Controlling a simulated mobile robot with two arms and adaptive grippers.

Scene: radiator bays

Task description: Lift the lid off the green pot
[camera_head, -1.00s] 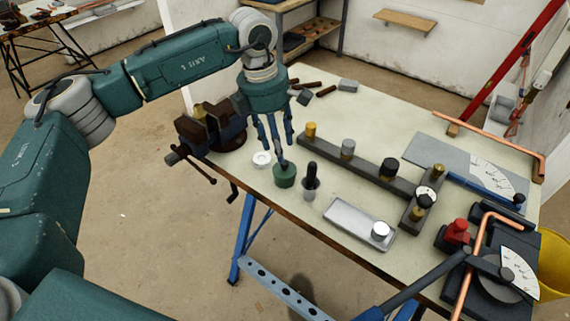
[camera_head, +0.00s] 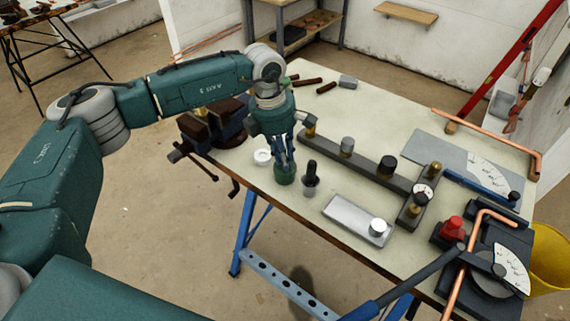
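The small green pot (camera_head: 285,178) stands near the front edge of the workbench, left of a black-topped bottle (camera_head: 311,174). My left gripper (camera_head: 285,163) points down from above, with its fingers at the top of the pot. The fingers cover the pot's top, so the lid cannot be made out clearly. I cannot tell whether the fingers are closed on the lid. The pot is upright on the bench. My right gripper is not in view.
A white ring-shaped piece (camera_head: 262,157) lies left of the pot, near a vise (camera_head: 215,125). A metal tray (camera_head: 345,222) with a white-topped cylinder lies to the right.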

